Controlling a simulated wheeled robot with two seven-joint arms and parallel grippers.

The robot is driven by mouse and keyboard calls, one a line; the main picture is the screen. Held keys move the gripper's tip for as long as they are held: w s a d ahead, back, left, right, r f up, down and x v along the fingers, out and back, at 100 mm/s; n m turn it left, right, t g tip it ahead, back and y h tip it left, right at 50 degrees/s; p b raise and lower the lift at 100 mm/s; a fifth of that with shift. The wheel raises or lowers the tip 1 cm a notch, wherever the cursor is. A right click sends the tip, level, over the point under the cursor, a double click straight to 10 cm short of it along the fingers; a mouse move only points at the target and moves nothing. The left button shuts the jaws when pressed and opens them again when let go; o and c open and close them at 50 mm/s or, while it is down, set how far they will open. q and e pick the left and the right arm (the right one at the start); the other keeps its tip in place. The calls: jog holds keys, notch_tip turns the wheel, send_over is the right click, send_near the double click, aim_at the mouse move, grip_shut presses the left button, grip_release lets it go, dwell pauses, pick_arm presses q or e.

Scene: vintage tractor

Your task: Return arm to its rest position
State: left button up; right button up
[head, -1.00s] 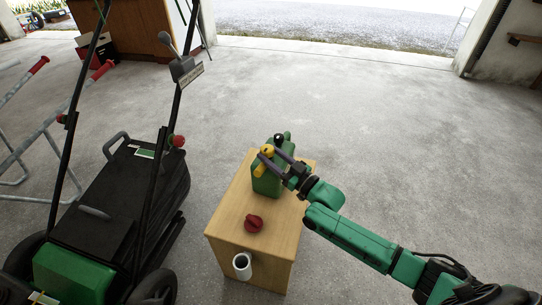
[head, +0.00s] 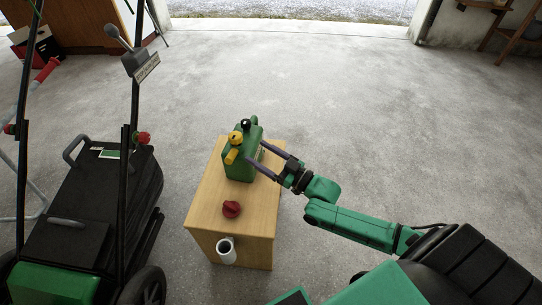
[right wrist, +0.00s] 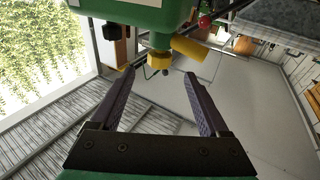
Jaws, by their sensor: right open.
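My right arm (head: 365,230) reaches in from the lower right. Its gripper (head: 255,150) is open and empty, with its two dark fingers pointing at the right side of a green can (head: 238,166). The can stands upright on a small wooden cabinet (head: 255,212) and has a yellow spout (head: 232,155) and a black knob on top. In the right wrist view, the open fingers (right wrist: 160,73) are spread below the green can (right wrist: 125,15) and its yellow spout (right wrist: 190,48), with nothing between them. I cannot tell whether a fingertip touches the can. My left gripper is out of view.
A red cap-like object (head: 231,209) lies on the cabinet top, and a white cylinder (head: 226,251) is at its front. A black and green mower (head: 95,205) with upright handles stands to the left. The concrete floor (head: 380,110) behind and right is clear.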

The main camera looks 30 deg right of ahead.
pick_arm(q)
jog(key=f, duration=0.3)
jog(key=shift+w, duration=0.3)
pick_arm(e)
jog(key=v, duration=0.4)
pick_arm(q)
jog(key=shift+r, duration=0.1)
